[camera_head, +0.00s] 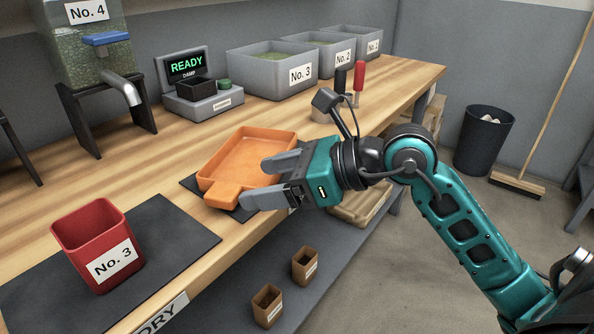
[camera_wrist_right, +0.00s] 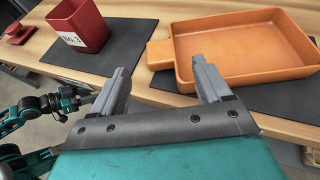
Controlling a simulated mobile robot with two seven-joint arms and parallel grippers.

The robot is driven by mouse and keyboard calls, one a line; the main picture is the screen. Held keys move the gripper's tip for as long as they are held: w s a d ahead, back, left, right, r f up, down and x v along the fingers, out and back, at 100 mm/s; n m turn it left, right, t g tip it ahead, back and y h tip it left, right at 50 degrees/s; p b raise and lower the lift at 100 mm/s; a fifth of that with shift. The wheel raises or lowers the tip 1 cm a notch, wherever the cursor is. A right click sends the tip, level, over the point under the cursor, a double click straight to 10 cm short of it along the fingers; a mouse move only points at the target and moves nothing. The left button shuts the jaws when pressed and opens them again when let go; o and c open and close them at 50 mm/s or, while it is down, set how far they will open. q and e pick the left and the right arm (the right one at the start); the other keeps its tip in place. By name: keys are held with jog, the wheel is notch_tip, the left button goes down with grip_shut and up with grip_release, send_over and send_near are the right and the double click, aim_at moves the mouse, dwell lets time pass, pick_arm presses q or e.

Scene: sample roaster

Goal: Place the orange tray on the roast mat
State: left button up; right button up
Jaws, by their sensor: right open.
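The orange tray (camera_head: 246,156), shallow and empty with a stub handle (camera_head: 222,196), lies over a dark mat (camera_head: 190,183) near the bench's front edge. It also shows in the right wrist view (camera_wrist_right: 245,50), over the dark mat (camera_wrist_right: 275,100). I cannot read which mat this is. My right gripper (camera_head: 258,182) is open and empty by the tray's front side. In the right wrist view the handle lies just beyond and between its fingertips (camera_wrist_right: 160,70). Part of my left arm shows at the left of that view; its jaws are unclear.
A red cup labelled No. 3 (camera_head: 97,246) stands on another dark mat (camera_head: 178,240) to the left. A scale reading READY (camera_head: 205,98) and several grey bins stand behind. A red-handled tool (camera_head: 358,82) stands at the right. Small brown boxes sit on the lower shelf (camera_head: 330,240).

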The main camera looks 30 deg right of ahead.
jog(key=shift+v, duration=2.6)
jog(key=shift+s, duration=0.1)
